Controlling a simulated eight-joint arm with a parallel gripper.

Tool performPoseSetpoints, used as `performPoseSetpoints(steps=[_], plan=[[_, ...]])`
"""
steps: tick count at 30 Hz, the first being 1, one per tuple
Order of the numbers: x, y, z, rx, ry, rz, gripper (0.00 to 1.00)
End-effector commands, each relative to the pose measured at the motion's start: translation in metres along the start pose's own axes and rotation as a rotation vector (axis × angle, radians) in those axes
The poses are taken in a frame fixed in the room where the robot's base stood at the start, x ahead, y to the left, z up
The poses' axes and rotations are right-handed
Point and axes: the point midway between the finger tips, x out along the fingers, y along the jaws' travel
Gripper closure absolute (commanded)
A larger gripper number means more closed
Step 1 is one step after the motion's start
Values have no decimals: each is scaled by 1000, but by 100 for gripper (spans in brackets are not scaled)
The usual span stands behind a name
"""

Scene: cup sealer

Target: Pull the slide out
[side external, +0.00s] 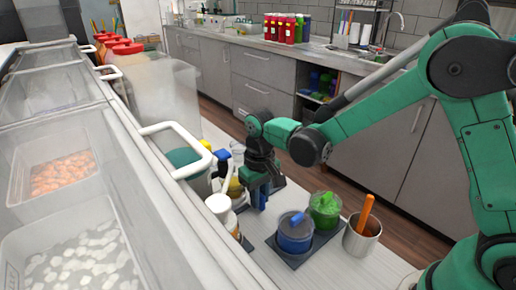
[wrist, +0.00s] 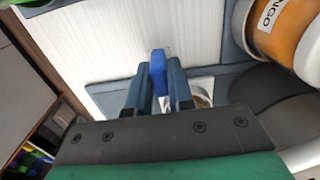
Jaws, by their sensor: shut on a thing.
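My gripper (wrist: 160,75) points down, with its two blue-grey fingers on either side of a blue handle (wrist: 158,62), shut on it. The handle's far end sticks out past the fingertips in the wrist view. I take this handle to be part of the slide; the slide's body is mostly hidden behind the fingers and my wrist. The sealer's body cannot be made out clearly.
A white-lidded orange jar (wrist: 284,28) stands at upper right in the wrist view. A blue container (side external: 295,232), a green container (side external: 324,208) and a metal cup (side external: 361,238) with an orange handle stand right of my gripper. Topping bins with a white-framed edge (side external: 150,170) are at left.

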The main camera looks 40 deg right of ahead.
Motion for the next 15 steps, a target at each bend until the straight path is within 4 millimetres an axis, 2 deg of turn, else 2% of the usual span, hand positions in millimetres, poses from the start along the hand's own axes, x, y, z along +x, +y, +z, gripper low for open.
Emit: performPoseSetpoints(steps=[11, 15], plan=[[0, 1, 0, 0, -1, -1, 100], [0, 21, -1, 6, 0, -1, 100]])
